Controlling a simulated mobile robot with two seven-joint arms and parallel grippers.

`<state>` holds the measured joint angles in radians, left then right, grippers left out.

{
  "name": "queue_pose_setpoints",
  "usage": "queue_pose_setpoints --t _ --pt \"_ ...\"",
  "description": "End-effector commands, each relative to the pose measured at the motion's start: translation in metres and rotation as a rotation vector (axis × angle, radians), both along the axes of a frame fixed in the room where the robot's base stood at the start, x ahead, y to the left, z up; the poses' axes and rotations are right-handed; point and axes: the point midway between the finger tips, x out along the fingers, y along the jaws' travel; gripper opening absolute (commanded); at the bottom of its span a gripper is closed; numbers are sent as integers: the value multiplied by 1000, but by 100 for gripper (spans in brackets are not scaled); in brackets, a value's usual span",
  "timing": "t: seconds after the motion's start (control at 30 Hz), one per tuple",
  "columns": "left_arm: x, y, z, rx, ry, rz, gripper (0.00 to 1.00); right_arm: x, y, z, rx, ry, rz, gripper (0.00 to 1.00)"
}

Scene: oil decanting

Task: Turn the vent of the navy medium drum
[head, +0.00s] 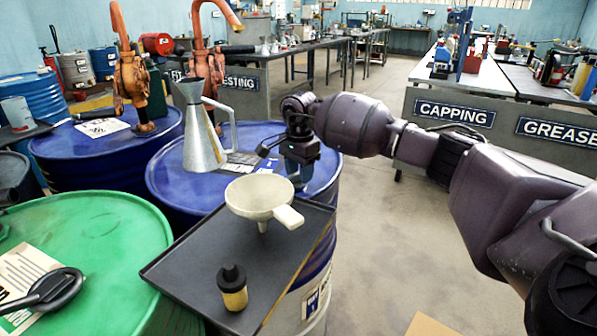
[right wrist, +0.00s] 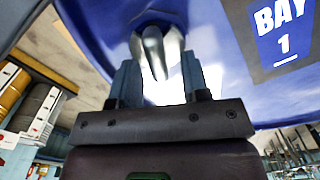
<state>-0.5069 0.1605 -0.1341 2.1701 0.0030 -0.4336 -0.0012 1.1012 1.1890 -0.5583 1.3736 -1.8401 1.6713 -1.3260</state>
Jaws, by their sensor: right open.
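The navy drum (head: 165,178) stands in the middle of the head view, under my right gripper. A second navy drum (head: 75,165) with an orange pump stands behind it to the left; I cannot tell their sizes apart for certain. In the right wrist view, a shiny metal fitting (right wrist: 155,52), apparently the vent, stands on the blue drum top beside a "BAY 1" label (right wrist: 280,35). My right gripper (head: 300,178) is open, with its fingers on either side of the fitting; contact cannot be told. In the head view my gripper hides the vent. My left gripper is out of view.
A metal jug (head: 203,150) stands on the drum, left of my right gripper. In front, a dark tray (head: 185,262) holds a cream funnel (head: 262,193) and a small dark-capped bottle (head: 232,290). A green drum (head: 105,225) is at left. Open floor (head: 385,230) lies right.

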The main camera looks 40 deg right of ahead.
Motion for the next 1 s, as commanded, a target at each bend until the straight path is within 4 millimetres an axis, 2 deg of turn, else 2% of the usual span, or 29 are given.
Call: queue_pose_setpoints --t 0.27,0.53,0.83,1.0 --pt "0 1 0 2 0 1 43 0 0 0 0 -1 0 41" --pt "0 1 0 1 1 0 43 0 0 0 0 -1 0 0" --pt "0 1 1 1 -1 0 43 0 0 1 0 -2 -24 0" --pt "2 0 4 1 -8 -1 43 -1 0 2 -1 -3 -95 0"
